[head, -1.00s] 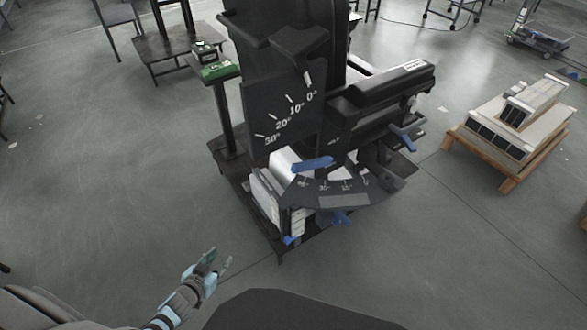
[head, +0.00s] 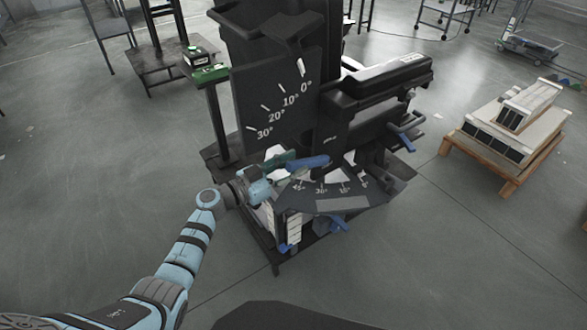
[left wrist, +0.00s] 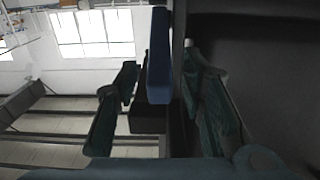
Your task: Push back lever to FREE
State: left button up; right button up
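A blue lever (head: 307,163) sticks out over the dark curved angle scale (head: 335,192) on the front of the black machine. My left gripper (head: 278,167) is at the lever's left end in the head view. In the left wrist view, its two green fingers are spread apart, with a blue bar (left wrist: 159,55), apparently this lever, in the gap between them. A gap shows on the side of the left finger; contact with the right finger is unclear. I cannot read a FREE mark. My right gripper is not in view.
Other blue handles show on the machine's right side (head: 411,119) and below the scale (head: 338,226). A green-topped control post (head: 211,73) stands to its left. A wooden pallet with boxes (head: 500,150) is at the right. The floor at the left is clear.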

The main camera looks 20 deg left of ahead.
pick_arm(q)
jog(key=shift+w+d, duration=0.1)
jog(key=shift+d, duration=0.05)
grip_shut()
